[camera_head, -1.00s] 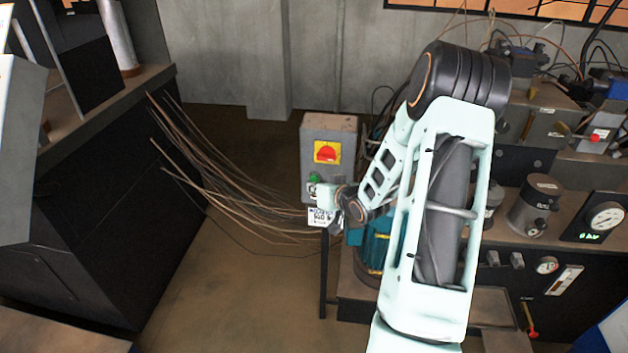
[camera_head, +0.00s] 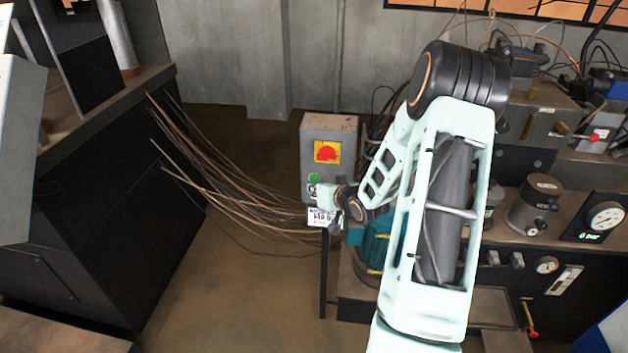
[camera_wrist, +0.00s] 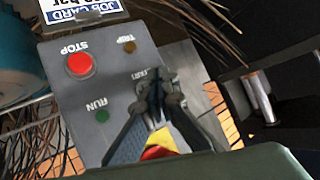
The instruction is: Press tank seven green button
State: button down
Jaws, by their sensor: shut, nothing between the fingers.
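A grey control box (camera_head: 330,128) stands on a post near the middle of the head view; it also fills much of the wrist view (camera_wrist: 60,95). A green control (camera_head: 314,178) shows on its face below the red-and-yellow switch (camera_head: 327,152). In the wrist view the box has a red STOP button (camera_wrist: 80,65), a green RUN lamp (camera_wrist: 102,116) and an amber TRIP lamp (camera_wrist: 129,47). My gripper (camera_wrist: 157,95) is shut and empty, its tips in front of the spot below the START label. They hide that spot; touching or apart cannot be told. No tank number is readable.
A job card (camera_head: 320,217) hangs at the box's lower edge. Thin rods or cables (camera_head: 225,190) spread left of it. A teal machine (camera_head: 370,248) stands right of the post. A bench with a gauge (camera_head: 606,217) lies to the right. Floor (camera_head: 215,290) is clear at lower left.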

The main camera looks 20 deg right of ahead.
jog(key=shift+w+d, duration=0.1)
jog(key=shift+w, duration=0.05)
jog(key=shift+w+d, duration=0.15)
jog(key=shift+w, duration=0.1)
jog(key=shift+w+d, duration=0.3)
jog(key=shift+w, duration=0.1)
dwell(0.9)
dwell(0.3)
jog(key=shift+s+a, duration=0.5)
jog(key=shift+s, duration=0.25)
jog(key=shift+s+a+b, duration=0.4)
jog(key=shift+s+a, duration=0.35)
jog(key=shift+s, duration=0.3)
jog(key=shift+s+a+b, duration=0.35)
jog(key=shift+s+a, duration=0.35)
jog(key=shift+s, duration=0.35)
